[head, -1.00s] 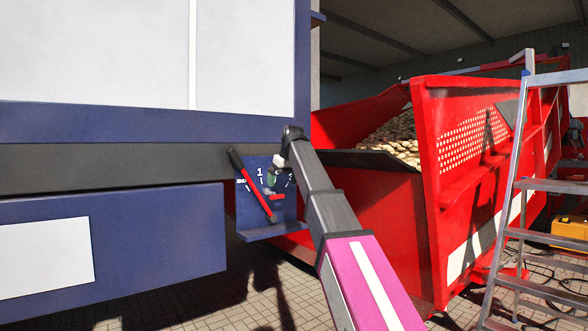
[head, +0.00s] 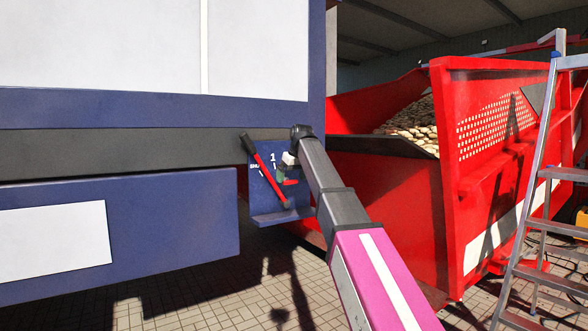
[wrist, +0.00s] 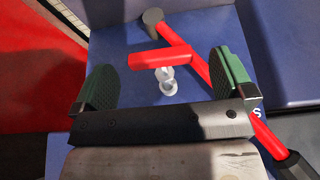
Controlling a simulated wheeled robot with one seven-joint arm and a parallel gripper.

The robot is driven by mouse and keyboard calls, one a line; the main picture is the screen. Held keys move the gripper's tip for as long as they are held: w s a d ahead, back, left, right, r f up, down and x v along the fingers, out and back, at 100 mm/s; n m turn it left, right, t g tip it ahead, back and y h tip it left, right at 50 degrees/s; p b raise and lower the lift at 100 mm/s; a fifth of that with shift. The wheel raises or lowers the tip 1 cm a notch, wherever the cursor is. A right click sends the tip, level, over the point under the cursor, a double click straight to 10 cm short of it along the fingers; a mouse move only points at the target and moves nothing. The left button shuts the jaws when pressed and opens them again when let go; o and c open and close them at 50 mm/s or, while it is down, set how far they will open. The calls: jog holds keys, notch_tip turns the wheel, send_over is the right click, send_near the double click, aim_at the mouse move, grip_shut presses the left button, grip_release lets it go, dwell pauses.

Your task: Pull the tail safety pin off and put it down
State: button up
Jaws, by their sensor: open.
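The tail safety pin shows in the wrist view as a red bar handle (wrist: 160,58) with a pale metal part (wrist: 167,82) beside it. In the head view it is a small red piece (head: 291,182) on the blue lever panel (head: 268,212). My gripper (wrist: 164,70) is open, with one green-padded finger on each side of the pin. The fingers appear apart from the handle, and nothing is held. In the head view my gripper (head: 286,170) is small and partly hidden by my arm. How deep the pin sits cannot be told.
A red lever (head: 265,172) with a black grip slants across the panel, close to the right finger in the wrist view. The panel has a bottom ledge. A red potato hopper (head: 390,190) and a ladder (head: 540,200) stand to the right. Paved floor lies below.

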jog(key=shift+w+a+f, duration=0.15)
jog(key=shift+f, duration=0.35)
jog(key=c, duration=1)
jog(key=shift+s+d, duration=0.5)
jog(key=shift+s, duration=0.25)
jog(key=shift+s+d, duration=0.5)
jog(key=shift+s, duration=0.2)
jog(key=shift+s+d, duration=0.45)
jog(key=shift+s, duration=0.2)
jog(key=shift+s+d, duration=0.4)
jog(key=shift+s, duration=0.2)
